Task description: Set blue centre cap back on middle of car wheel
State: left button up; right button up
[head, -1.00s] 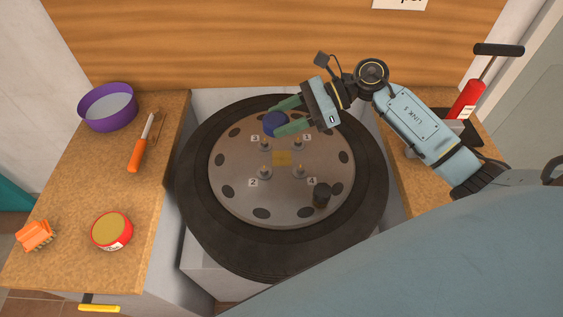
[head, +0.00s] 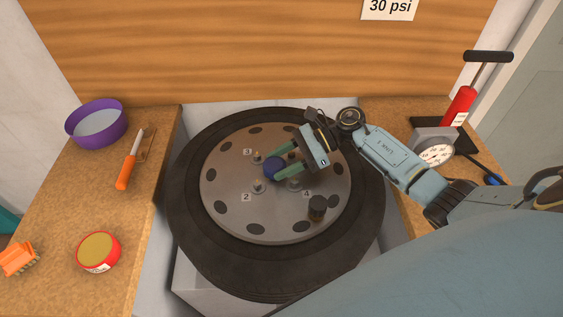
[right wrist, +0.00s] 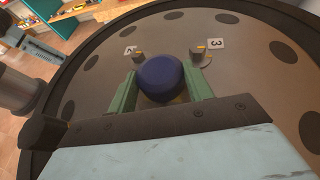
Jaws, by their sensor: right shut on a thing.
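The car wheel (head: 225,205) lies flat, with a black tyre (head: 190,240) around a grey disc. Studs with number labels stand around its middle; labels 2, 3 and 4 show in the head view. My right gripper (head: 282,170) is shut on the blue centre cap (head: 273,168) and holds it over the middle of the wheel. In the right wrist view the cap (right wrist: 161,77) sits between the two green fingers, near labels 2 and 3. I cannot tell whether the cap touches the disc. The wheel's middle is hidden under it. My left gripper is out of view.
The left bench holds a purple bowl (head: 97,124), an orange-handled tool (head: 128,167), a red tin (head: 98,252) and an orange brush (head: 18,259). A red pump (head: 459,107) with a gauge (head: 435,154) stands right.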

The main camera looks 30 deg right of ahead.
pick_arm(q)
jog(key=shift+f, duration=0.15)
pick_arm(e)
jog(key=shift+f, duration=0.1)
jog(key=o, duration=1)
jog(key=shift+c, duration=0.2)
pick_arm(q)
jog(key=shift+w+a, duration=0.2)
pick_arm(e)
jog(key=b+v, duration=0.1)
jog(key=v, duration=1)
jog(key=shift+s+d+r, duration=0.1)
jog(key=shift+d+r, duration=0.15)
jog(key=shift+d, duration=0.2)
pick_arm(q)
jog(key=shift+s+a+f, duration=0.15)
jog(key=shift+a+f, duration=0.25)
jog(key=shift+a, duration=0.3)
